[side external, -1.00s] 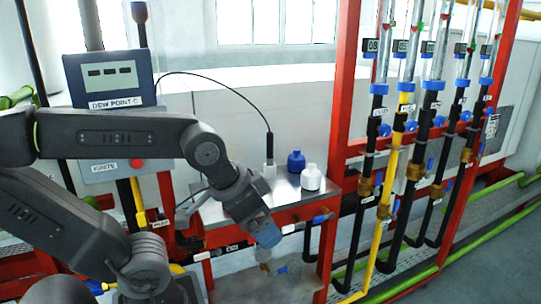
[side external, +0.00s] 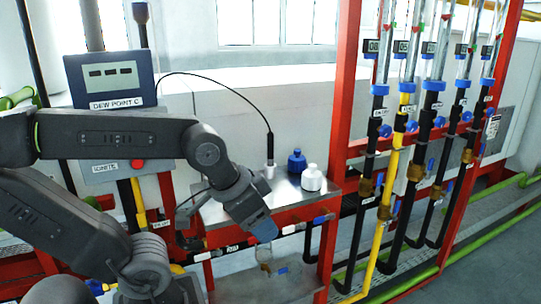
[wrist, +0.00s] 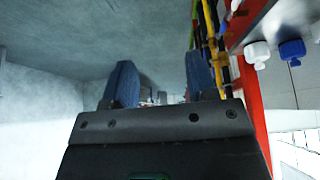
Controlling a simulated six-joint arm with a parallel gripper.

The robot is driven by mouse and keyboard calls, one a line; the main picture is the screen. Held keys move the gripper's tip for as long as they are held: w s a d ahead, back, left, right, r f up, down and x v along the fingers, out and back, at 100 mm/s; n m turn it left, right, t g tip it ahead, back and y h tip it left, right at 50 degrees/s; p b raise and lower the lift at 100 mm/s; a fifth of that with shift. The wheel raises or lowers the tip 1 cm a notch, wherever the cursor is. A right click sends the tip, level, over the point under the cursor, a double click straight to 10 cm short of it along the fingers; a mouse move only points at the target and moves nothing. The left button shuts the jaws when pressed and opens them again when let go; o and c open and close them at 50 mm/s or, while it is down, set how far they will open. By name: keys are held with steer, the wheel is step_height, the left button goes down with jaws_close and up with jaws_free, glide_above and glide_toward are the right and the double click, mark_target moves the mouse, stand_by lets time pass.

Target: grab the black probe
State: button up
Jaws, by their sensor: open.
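The black probe (side external: 270,146) stands upright in a small white holder (side external: 269,171) on the metal shelf, with a thin black cable arching from its top to the dew point box. I cannot make the probe out in the wrist view. My gripper (side external: 265,244) hangs below and in front of the shelf's front edge, apart from the probe. In the wrist view my gripper (wrist: 161,82) has its two blue fingers spread, with nothing between them.
A blue bottle (side external: 297,161) and a white bottle (side external: 311,178) stand right of the probe on the metal shelf (side external: 268,208). A red frame post (side external: 342,90) and several vertical pipes (side external: 425,105) rise further right. The dew point box (side external: 110,78) is at left.

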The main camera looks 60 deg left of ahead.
step_height(320, 180, up, 12)
steer(key=n+g+y, duration=0.2)
steer(key=n+y, duration=0.1)
steer(key=n, duration=0.6)
glide_above(270, 133)
steer(key=s+d, duration=0.3)
steer(key=x, duration=0.8)
steer(key=shift+f, duration=0.3)
steer(key=shift+a+x, duration=0.15)
steer(key=shift+x, duration=1.15)
steer(key=shift+a+x, duration=0.1)
steer(key=shift+x, duration=1.2)
steer(key=shift+s, duration=0.1)
steer(key=shift+c, duration=0.3)
steer(key=shift+r, duration=0.1)
jaws_close()
